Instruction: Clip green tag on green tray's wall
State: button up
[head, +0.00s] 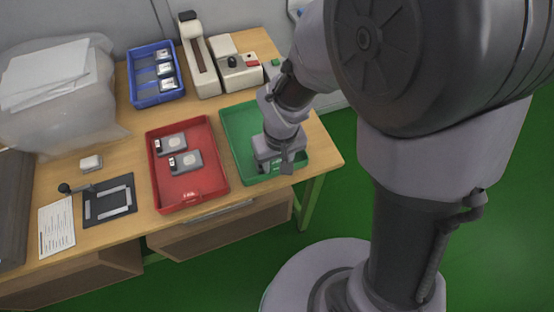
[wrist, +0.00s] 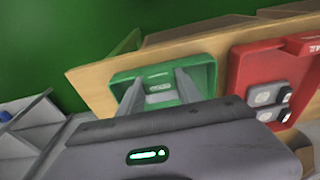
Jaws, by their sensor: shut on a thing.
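The green tray (head: 236,124) lies at the right end of the table in the head view, with my gripper (head: 285,166) low over its front right part. In the wrist view the tray (wrist: 205,72) lies beyond my gripper (wrist: 160,84). The two fingers are shut on a small green tag (wrist: 158,87) with a pale mark, close to the tray's front wall. Green on green makes its outline hard to see. I cannot tell whether it touches the wall. In the head view the tag is too small to make out.
The red tray (head: 205,198) with two grey devices (head: 185,162) stands just left of the green tray. Behind are a blue bin (head: 147,98) and a white machine (head: 240,75). A black mat (head: 122,188) lies at left. The table edge is close in front.

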jog(key=shift+f+b, duration=0.4)
jog(key=shift+f, duration=0.1)
dwell(0.3)
jog(key=shift+r+p, duration=0.55)
jog(key=shift+r, duration=0.15)
jog(key=shift+f+b, duration=0.65)
jog(key=shift+f, duration=0.05)
dwell(1.0)
jog(key=o, duration=1.4)
jog(key=shift+o, duration=0.2)
jog(key=shift+r, duration=0.1)
notch_tip(320, 180, up, 7)
jog(key=p, duration=0.6)
